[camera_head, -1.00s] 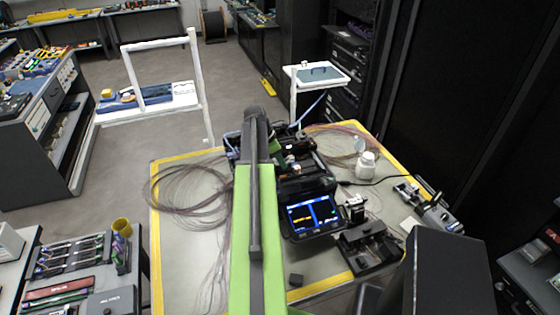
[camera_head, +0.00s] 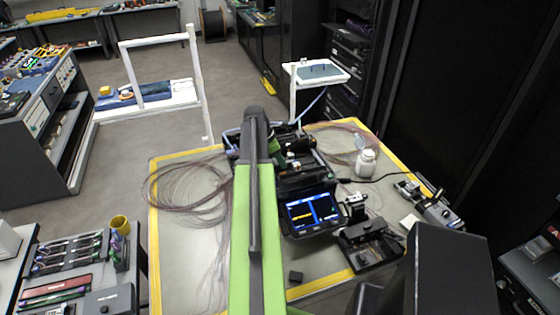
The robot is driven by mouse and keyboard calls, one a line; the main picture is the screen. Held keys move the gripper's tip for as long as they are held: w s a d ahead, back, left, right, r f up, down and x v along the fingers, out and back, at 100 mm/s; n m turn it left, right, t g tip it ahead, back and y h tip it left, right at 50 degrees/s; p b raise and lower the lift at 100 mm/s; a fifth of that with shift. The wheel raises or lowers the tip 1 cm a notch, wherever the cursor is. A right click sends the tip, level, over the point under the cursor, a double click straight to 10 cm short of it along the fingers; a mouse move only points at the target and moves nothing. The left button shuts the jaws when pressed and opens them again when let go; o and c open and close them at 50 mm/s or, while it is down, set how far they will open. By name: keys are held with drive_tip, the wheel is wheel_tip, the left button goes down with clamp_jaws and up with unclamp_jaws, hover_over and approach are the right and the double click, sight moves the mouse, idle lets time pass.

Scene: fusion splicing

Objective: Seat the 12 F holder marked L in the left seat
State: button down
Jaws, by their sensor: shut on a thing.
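The fusion splicer (camera_head: 318,184) stands on the work table, with its lit screen (camera_head: 312,213) facing the front. My arm reaches over the splicer's left side and hides part of it. My gripper (camera_head: 276,150) shows only in part, as a small dark and green piece right of the arm's far end, over the splicer. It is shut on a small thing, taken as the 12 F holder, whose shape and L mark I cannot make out. The left seat is hidden or too small to tell.
Loose fibre coils (camera_head: 185,190) lie on the table's left. A white bottle (camera_head: 366,163) stands right of the splicer. The table's front left is fairly clear.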

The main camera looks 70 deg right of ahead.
drive_tip(key=shift+f, duration=0.1)
drive_tip(key=c, duration=0.9)
unclamp_jaws()
drive_tip(key=p+v, duration=0.7)
drive_tip(key=v, duration=0.1)
drive_tip(key=shift+w, duration=0.1)
